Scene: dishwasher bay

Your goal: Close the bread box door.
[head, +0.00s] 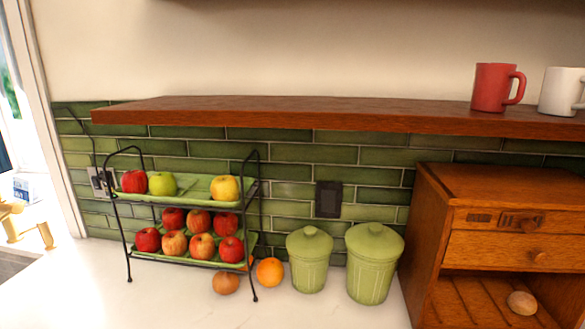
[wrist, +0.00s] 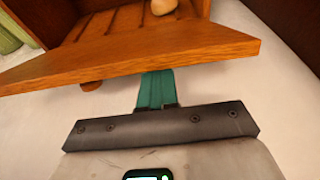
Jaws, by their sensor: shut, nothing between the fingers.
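The wooden bread box (head: 515,190) stands at the right of the head view. Its lower compartment is open, and a round roll (head: 521,303) lies on the slatted floor inside. The door is below the frame there. In the wrist view the open door (wrist: 130,58) stretches across the picture, with its round knob (wrist: 91,86) below its near edge. The roll also shows at the top there (wrist: 163,6). My gripper (wrist: 157,76) is shut and empty, its teal fingers reaching to the door's near edge. The tips are partly hidden by the door, and I cannot tell whether they touch it.
Two green canisters (head: 310,262) stand left of the bread box. A two-tier fruit rack (head: 187,262) is farther left, with loose fruit beside it. A wooden shelf (head: 300,113) with mugs (head: 492,88) runs above. The counter (head: 180,308) is bare in front.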

